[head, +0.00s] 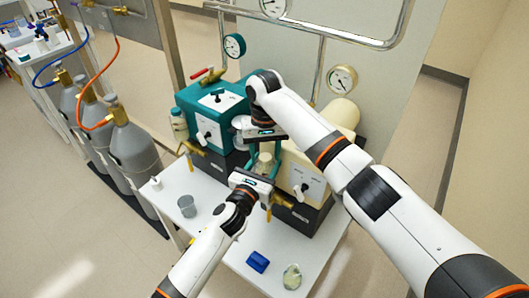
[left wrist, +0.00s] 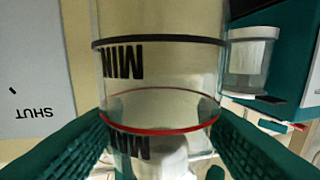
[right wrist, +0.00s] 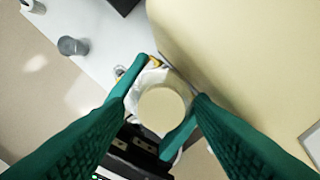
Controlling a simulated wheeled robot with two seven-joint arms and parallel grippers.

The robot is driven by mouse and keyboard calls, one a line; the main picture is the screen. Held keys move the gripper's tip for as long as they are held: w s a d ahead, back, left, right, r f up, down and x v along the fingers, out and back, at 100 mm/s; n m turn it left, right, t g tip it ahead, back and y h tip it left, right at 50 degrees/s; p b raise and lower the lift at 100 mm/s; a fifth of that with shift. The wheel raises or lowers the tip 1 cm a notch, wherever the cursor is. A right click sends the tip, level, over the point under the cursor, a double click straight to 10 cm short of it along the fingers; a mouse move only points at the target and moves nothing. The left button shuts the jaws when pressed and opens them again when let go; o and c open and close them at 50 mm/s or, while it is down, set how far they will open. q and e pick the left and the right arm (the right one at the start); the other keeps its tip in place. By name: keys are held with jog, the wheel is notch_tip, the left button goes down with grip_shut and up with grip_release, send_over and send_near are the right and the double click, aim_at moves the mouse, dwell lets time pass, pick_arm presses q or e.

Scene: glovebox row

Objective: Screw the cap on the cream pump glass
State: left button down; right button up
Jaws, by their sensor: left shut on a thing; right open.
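The clear glass of the cream pump (head: 335,170) fills the middle of the left wrist view, with a black band, a red band and upside-down MIN marks; the glass (left wrist: 160,75) stands between the fingers of my left gripper (head: 262,160), which is shut on it. A round cream disc, which looks like the cap (right wrist: 162,110), shows at the glass top in the right wrist view. My right gripper (right wrist: 165,110) is open, its fingers on either side of the disc in that view. Whether they touch it, I cannot tell. How the cap sits on the glass is hidden.
The teal pump (head: 212,105) stands left of the cream one. On the white table are a grey cup (head: 187,206), a blue block (head: 257,262) and a pale greenish round thing (head: 292,277). Gas cylinders (head: 130,145) stand at the left.

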pick_arm(q)
jog(key=shift+f, duration=0.25)
pick_arm(e)
notch_tip(320, 180, up, 12)
jog(key=shift+f, duration=0.2)
pick_arm(q)
jog(key=c, duration=0.9)
grip_release()
jog(key=o, duration=0.4)
jog(key=shift+r, duration=0.15)
pick_arm(e)
jog(key=shift+a, duration=0.1)
pick_arm(q)
jog(key=shift+o, duration=0.2)
jog(key=v, duration=1)
jog(key=shift+r, duration=0.1)
